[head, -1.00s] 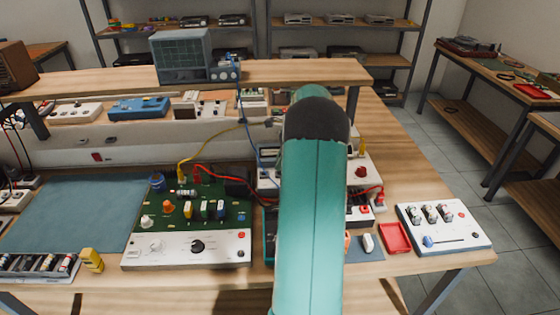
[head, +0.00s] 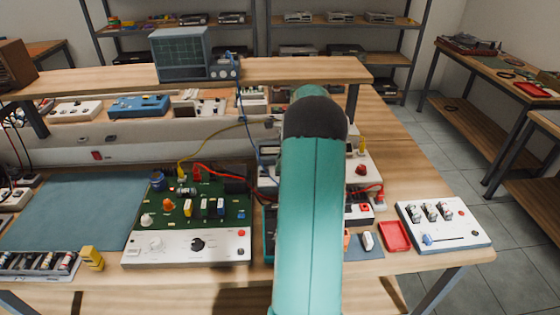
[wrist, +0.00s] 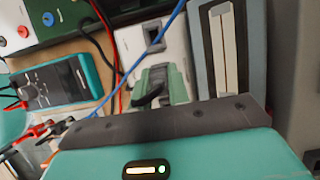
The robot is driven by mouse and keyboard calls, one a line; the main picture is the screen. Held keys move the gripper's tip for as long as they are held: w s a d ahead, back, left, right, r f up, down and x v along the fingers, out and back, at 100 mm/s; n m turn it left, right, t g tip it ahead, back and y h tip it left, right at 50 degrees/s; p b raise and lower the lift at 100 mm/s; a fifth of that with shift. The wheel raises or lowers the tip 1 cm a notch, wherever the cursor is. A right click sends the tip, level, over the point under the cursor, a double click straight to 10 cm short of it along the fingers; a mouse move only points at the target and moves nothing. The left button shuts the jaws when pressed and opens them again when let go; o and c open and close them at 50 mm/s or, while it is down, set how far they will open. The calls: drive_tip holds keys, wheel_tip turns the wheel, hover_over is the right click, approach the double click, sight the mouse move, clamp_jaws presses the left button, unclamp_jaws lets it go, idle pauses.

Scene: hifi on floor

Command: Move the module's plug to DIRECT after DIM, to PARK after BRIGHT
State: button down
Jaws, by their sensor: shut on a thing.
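In the wrist view a pale module (wrist: 131,41) lies beyond my gripper (wrist: 158,97), with a dark rectangular slot in its face. A ribbed grey-green plug (wrist: 177,82) sits at the module's near end, right against my gripper's dark front edge. My gripper is shut on it; the fingertips are mostly hidden. A black curved piece shows beside the plug. I cannot read any DIRECT, PARK, DIM or BRIGHT marking. In the head view my teal arm hides the gripper, the plug and most of the module area.
A green circuit board (head: 216,190) with a white control panel stands left of my arm. A meter with a teal rim (wrist: 50,85) lies left in the wrist view. Red, black and blue cables cross near the module. A red tray (head: 395,237) and a white switch box (head: 458,236) stand right.

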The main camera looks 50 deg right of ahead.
drive_tip(key=shift+f, duration=0.45)
idle(1.8)
drive_tip(key=c, duration=1.3)
unclamp_jaws()
drive_tip(key=shift+o, duration=0.2)
drive_tip(key=w+a+v, duration=0.1)
drive_tip(key=v, duration=1.7)
drive_tip(key=shift+w+r, duration=0.2)
drive_tip(key=shift+r, duration=0.4)
